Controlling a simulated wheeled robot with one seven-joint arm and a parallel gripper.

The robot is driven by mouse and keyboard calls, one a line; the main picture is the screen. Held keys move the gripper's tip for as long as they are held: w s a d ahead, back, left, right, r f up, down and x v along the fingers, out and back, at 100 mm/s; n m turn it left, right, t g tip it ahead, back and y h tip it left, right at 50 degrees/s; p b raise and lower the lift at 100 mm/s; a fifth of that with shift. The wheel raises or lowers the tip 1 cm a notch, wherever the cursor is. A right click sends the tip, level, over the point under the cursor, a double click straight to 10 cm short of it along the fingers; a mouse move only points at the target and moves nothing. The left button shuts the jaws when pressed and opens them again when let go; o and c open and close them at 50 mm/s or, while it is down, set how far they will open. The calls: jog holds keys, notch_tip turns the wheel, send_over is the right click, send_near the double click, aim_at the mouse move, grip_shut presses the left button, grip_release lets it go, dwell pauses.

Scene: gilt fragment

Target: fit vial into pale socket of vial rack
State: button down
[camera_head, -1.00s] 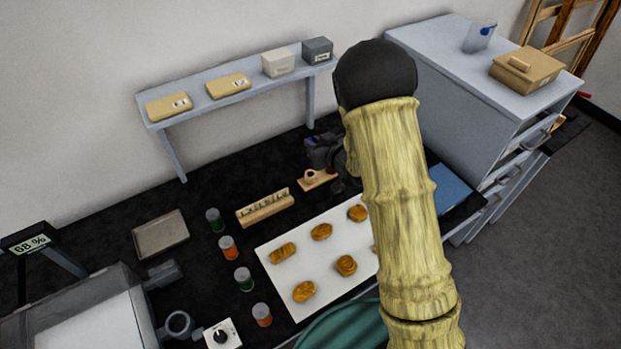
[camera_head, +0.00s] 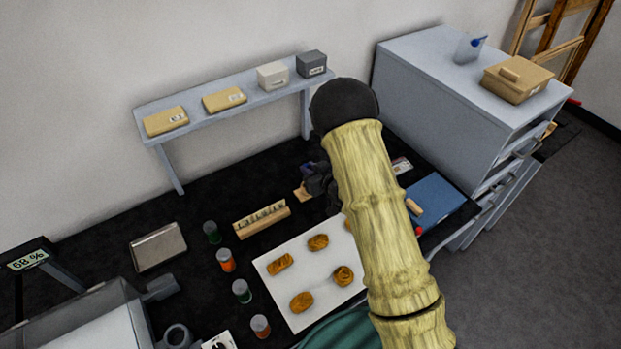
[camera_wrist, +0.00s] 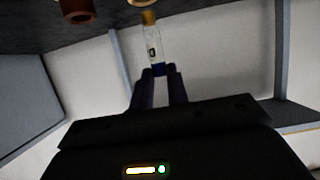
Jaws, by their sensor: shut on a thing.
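In the wrist view, which is upside down, my gripper (camera_wrist: 157,73) is shut on the vial (camera_wrist: 152,45), a clear tube with a dark label, an amber end pointing away from the fingers and a blue end at the fingertips. The pale socket (camera_wrist: 137,2) shows only as a rim at the top edge, close to the amber end; a gap or contact cannot be told. A brown socket (camera_wrist: 76,10) stands to its left. In the head view my dark gripper (camera_head: 319,180) is over a wooden piece (camera_head: 301,193), apparently the vial rack, mostly hidden. The vial is hidden there.
A wooden holder with slots (camera_head: 262,219) and a white sheet (camera_head: 290,262) with several amber lumps lie nearby. Several lidded jars (camera_head: 226,260) stand left. A shelf (camera_head: 240,105) runs behind; a blue folder (camera_head: 437,198) and grey cabinet (camera_head: 440,90) are at right.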

jog(key=shift+f+p, duration=0.5)
jog(key=shift+f, duration=1.55)
jog(key=c, duration=1.4)
grip_release()
jog(key=shift+o, duration=0.2)
jog(key=b+v, duration=0.4)
jog(key=v, duration=0.8)
jog(key=shift+d, duration=0.1)
